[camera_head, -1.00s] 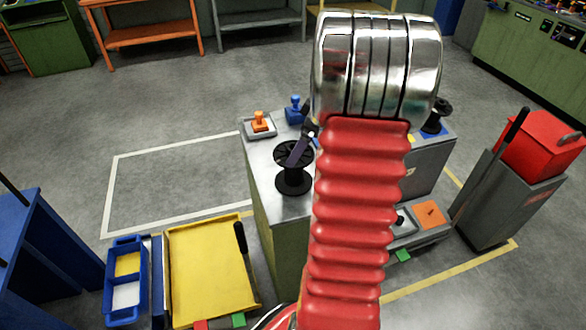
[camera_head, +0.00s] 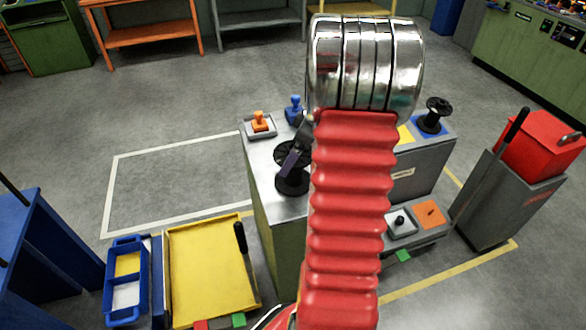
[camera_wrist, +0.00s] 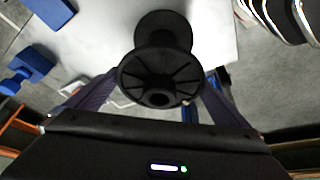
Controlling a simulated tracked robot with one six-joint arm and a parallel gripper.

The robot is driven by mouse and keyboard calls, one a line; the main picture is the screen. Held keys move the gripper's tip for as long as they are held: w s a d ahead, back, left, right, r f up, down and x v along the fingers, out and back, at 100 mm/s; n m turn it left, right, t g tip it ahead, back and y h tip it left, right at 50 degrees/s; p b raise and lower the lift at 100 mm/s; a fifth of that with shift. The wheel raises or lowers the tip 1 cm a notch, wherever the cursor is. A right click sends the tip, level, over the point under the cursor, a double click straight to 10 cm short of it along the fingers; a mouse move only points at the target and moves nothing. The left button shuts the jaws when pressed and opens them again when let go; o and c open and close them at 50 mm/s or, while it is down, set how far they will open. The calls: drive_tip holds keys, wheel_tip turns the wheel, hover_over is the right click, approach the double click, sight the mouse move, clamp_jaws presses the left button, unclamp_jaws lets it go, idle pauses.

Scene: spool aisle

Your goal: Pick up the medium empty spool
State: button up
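A black empty spool (camera_head: 291,183) stands upright on the pale metal top of the green-sided cabinet. In the wrist view the same spool (camera_wrist: 160,72) shows its round ribbed top flange and centre hole close up. My gripper (camera_wrist: 160,84) is open, with one purple finger to each side of the flange; I cannot tell whether either touches it. In the head view my gripper (camera_head: 291,160) is just above and in front of the spool, partly covering it. Another black spool (camera_head: 433,117) stands on a blue square on the grey cabinet to the right.
An orange stamp-like item (camera_head: 259,122) and a blue one (camera_head: 294,109) stand at the cabinet's far edge. A yellow tray (camera_head: 205,265) is at the lower left. A red box (camera_head: 540,145) tops a grey bin at the right. My arm hides the middle.

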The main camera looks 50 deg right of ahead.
drive_tip(key=c, duration=1.2)
wheel_tip(320, 180, up, 10)
idle(0.7)
